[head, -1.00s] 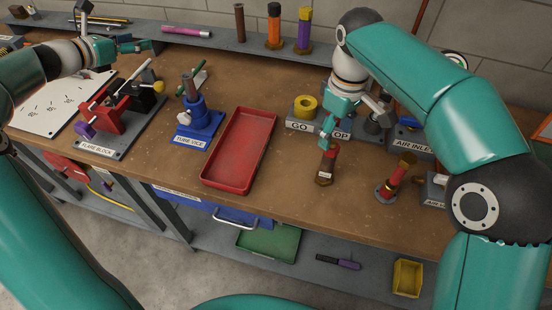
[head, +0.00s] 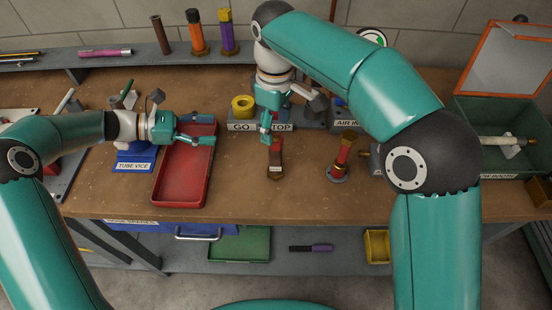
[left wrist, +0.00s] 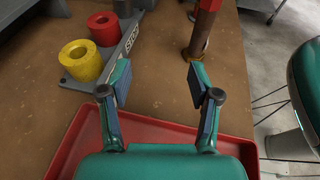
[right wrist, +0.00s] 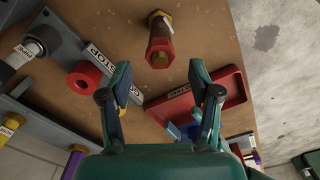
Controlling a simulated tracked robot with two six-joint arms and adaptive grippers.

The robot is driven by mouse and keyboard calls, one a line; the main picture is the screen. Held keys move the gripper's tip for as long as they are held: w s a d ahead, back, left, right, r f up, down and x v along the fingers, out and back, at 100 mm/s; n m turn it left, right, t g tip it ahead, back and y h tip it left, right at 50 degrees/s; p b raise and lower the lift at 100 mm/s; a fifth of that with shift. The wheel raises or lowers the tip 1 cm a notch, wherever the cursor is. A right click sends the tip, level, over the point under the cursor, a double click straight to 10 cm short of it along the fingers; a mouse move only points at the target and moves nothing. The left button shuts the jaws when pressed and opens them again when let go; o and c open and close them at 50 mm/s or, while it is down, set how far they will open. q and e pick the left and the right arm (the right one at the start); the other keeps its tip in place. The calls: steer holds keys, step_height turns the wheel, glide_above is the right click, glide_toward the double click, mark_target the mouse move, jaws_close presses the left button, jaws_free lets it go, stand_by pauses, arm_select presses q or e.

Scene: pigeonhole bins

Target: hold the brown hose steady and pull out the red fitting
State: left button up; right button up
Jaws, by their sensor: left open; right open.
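The brown hose (head: 276,158) stands upright on the bench in the head view, with the red fitting (right wrist: 159,56) on its upper end and a brass-coloured foot. In the left wrist view the brown hose (left wrist: 199,38) stands ahead, to the right, its top cut off by the frame. My right gripper (head: 267,136) is open just above the hose's top, with nothing between its fingers. My left gripper (head: 208,140) is open and empty above the red tray, left of the hose and apart from it.
The red tray (head: 160,190) lies left of the hose. The GO/STOP gauge block (head: 240,126) is behind it. Another red upright piece (head: 341,160) stands on a round base to the right. A blue tube vice (head: 135,155) is at left. The bench in front is clear.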

mark_target(270, 168)
arm_select(q)
steer(key=s+d+f+g, duration=0.1)
steer(key=d+f, duration=0.1)
steer(key=s+d+f+m+g, duration=0.1)
steer(key=s+d+f, duration=0.1)
steer(key=s+d+f+m+g, duration=0.1)
steer(key=d+f, duration=0.1)
steer(key=shift+s+d+f, duration=0.15)
steer(key=shift+d, duration=0.15)
steer(key=shift+x, duration=4.95)
steer(key=shift+s, duration=0.1)
jaws_close()
steer(key=shift+f, duration=0.1)
steer(key=c, duration=0.8)
jaws_free()
steer(key=shift+s, duration=0.1)
steer(key=shift+f, duration=0.1)
jaws_close()
